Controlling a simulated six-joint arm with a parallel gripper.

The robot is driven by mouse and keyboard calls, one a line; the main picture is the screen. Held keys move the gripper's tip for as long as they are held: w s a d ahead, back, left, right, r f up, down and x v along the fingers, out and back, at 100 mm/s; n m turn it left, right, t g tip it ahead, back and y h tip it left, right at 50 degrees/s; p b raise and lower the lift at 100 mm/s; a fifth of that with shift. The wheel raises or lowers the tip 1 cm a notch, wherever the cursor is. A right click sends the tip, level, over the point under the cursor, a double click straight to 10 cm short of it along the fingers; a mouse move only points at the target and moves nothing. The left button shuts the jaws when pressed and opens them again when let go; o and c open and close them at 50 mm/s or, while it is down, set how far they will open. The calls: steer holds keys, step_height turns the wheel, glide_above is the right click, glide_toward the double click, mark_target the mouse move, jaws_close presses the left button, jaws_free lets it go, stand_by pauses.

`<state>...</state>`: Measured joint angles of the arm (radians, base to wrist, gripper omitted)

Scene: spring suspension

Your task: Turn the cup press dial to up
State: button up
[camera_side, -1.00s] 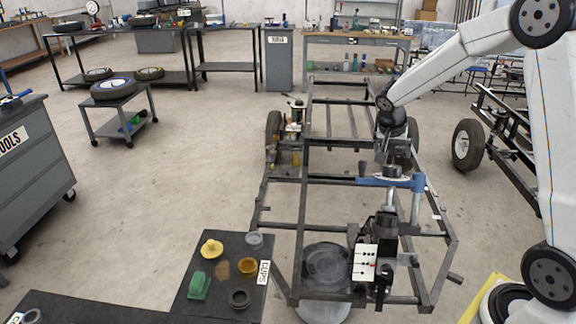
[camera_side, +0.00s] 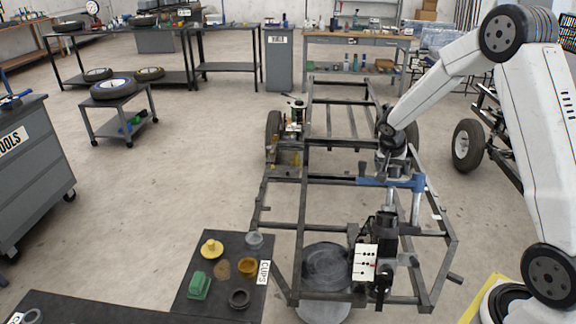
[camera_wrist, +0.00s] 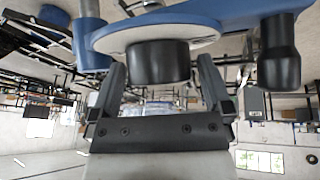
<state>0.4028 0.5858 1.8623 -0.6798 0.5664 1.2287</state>
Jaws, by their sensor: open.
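The cup press has a blue arm (camera_side: 405,184) on a grey post above the front of the dark frame. In the wrist view, its blue body (camera_wrist: 230,12) carries a pale round disc with a black round knob (camera_wrist: 158,62), seemingly the dial. My gripper (camera_wrist: 160,72) is open, with one finger on each side of the knob and a small gap visible on both sides. In the side view, my gripper (camera_side: 390,164) is just above the blue arm, and the knob is hidden there. The dial's setting cannot be read.
A second black knob (camera_wrist: 279,55) hangs from the blue body at the right. A white panel with black marks (camera_side: 365,262) stands below the press. A dark table (camera_side: 228,255) with several coloured cups is at the left. The frame's bars (camera_side: 340,180) surround the press.

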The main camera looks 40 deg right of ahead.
steer(key=c, duration=1.1)
steer(key=shift+n+t+y, duration=0.75)
steer(key=shift+n+t, duration=0.05)
steer(key=shift+n, duration=0.55)
steer(key=shift+n+t+y, duration=0.75)
steer(key=shift+n+t, duration=0.05)
steer(key=shift+n, duration=0.55)
steer(key=shift+s+d+f+n+t+y, duration=0.1)
steer(key=shift+n+t+y, duration=0.25)
steer(key=shift+n+y, duration=0.5)
steer(key=shift+s+n+t+y, duration=0.1)
steer(key=shift+n+t+y, duration=0.25)
steer(key=shift+n+y, duration=0.8)
steer(key=shift+n, duration=0.5)
steer(key=n+y, duration=0.4)
steer(key=n, duration=0.1)
steer(key=shift+w+d+f, duration=0.1)
steer(key=n+g+y, duration=0.1)
steer(key=n+y, duration=0.1)
steer(key=n, duration=0.1)
steer(key=n+g+y, duration=0.1)
steer(key=n, duration=0.2)
steer(key=shift+g+y, duration=0.4)
steer(key=shift+n, duration=0.3)
